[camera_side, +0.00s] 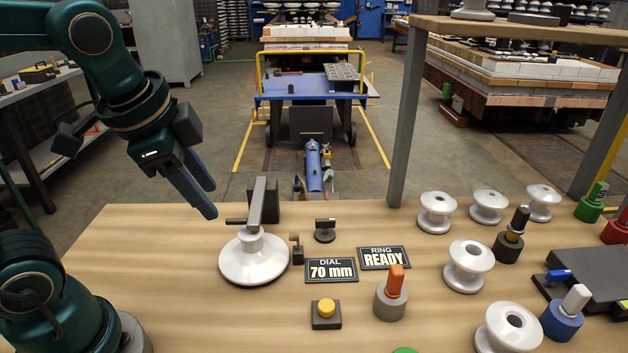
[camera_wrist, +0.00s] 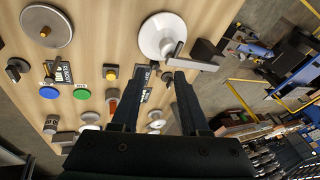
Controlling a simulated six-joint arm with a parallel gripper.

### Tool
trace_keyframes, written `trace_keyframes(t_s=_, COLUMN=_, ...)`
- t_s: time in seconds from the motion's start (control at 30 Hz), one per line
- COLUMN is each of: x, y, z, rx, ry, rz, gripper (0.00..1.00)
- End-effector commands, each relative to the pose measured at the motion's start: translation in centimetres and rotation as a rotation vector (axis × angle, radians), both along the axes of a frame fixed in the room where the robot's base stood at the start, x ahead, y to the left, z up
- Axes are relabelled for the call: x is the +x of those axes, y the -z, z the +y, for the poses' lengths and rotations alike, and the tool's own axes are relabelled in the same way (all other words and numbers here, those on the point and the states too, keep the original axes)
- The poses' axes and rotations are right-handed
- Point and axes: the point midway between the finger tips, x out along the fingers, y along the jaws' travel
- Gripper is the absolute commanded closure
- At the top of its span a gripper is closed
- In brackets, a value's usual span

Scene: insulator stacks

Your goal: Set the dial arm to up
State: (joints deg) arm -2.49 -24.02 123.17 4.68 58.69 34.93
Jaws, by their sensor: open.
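A long grey bar (camera_side: 257,201), which looks like the dial arm, reaches over a white insulator disc (camera_side: 254,262) from a dark block (camera_side: 271,208) behind it. Its near end is above the insulator's top; I cannot tell whether they touch. A short dark piece (camera_side: 236,221) juts left near the bar. The wrist view also shows the bar (camera_wrist: 192,61) beside the white disc (camera_wrist: 157,36). My gripper (camera_side: 205,203) is open and empty, up and left of the bar, pointing down and right. Its two fingers (camera_wrist: 158,78) stand apart in the wrist view.
A "DIAL 70 mm" sign (camera_side: 331,270) and a "RING READY" sign (camera_side: 384,257) lie right of the disc. A dark knob (camera_side: 325,230), a yellow button (camera_side: 326,309) and an orange-topped post (camera_side: 393,292) stand nearby. Several white insulators (camera_side: 468,266) fill the right side.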

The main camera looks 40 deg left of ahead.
Motion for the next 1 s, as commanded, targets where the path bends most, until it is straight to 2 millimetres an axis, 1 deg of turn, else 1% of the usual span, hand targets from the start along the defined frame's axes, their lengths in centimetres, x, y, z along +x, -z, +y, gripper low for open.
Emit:
trace_keyframes(t_s=0.2, x=-2.1, y=0.3, z=-1.1, rx=-0.092, ry=-0.127, rz=-0.075, gripper=0.55)
trace_keyframes(t_s=0.4, x=-3.9, y=1.4, z=-1.9, rx=-0.208, ry=-0.292, rz=-0.12, gripper=0.55)
trace_keyframes(t_s=0.5, x=-4.6, y=2.1, z=-2.2, rx=-0.267, ry=-0.388, rz=-0.13, gripper=0.55)
trace_keyframes(t_s=0.6, x=-4.9, y=2.8, z=-2.4, rx=-0.318, ry=-0.483, rz=-0.124, gripper=0.55)
trace_keyframes(t_s=0.63, x=-4.8, y=2.7, z=-2.4, rx=-0.333, ry=-0.51, rz=-0.128, gripper=0.55)
trace_keyframes(t_s=0.77, x=-4.6, y=2.1, z=-2.2, rx=-0.27, ry=-0.397, rz=-0.124, gripper=0.55)
trace_keyframes(t_s=0.87, x=-3.9, y=1.2, z=-1.9, rx=-0.21, ry=-0.298, rz=-0.118, gripper=0.55)
trace_keyframes(t_s=1.0, x=-2.6, y=0.2, z=-1.3, rx=-0.118, ry=-0.166, rz=-0.079, gripper=0.55)
